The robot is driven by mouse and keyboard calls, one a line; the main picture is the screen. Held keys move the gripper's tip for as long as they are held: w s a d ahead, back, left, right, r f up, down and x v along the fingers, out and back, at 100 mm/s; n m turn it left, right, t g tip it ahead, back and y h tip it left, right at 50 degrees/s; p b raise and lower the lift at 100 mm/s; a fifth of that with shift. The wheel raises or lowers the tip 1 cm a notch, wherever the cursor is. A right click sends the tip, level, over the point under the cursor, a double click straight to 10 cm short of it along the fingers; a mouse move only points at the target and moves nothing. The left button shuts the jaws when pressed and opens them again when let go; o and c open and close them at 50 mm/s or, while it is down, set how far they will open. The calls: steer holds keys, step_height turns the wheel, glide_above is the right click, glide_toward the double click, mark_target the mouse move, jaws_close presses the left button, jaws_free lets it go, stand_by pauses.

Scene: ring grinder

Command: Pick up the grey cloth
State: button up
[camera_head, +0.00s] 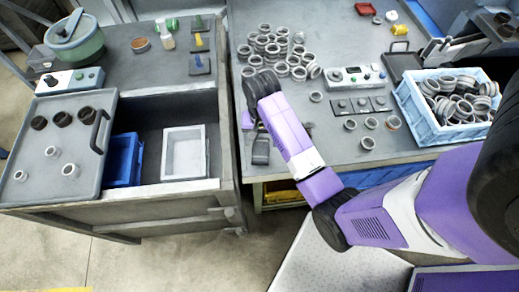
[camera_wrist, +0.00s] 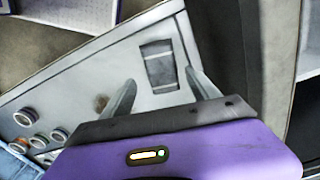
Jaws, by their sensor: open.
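A dark grey, flat, roughly rectangular piece with a paler band across it, which looks like the grey cloth (camera_wrist: 158,66), lies on the pale tabletop in the wrist view. In the head view it seems to be the dark grey patch (camera_head: 261,150) by the table's left edge. My gripper (camera_wrist: 160,77) is open and empty. Its two fingers stand apart on either side of the cloth's near end in the wrist view, and the height gap cannot be told. In the head view my wrist partly hides the fingers.
Loose metal rings (camera_head: 277,48) are heaped behind my arm. A control box (camera_head: 353,78) and a blue crate of rings (camera_head: 413,108) stand to the right. A gap separates this table from the left bench, which has a white bin (camera_head: 184,153) and blue bin (camera_head: 123,160).

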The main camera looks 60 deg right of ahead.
mark_target(261, 149)
steer(key=f, duration=0.5)
steer(key=shift+w+d+f, duration=0.15)
steer(key=shift+d+f, duration=0.1)
steer(key=shift+f, duration=0.15)
steer(key=shift+c, duration=0.2)
steer(key=c, duration=1.1)
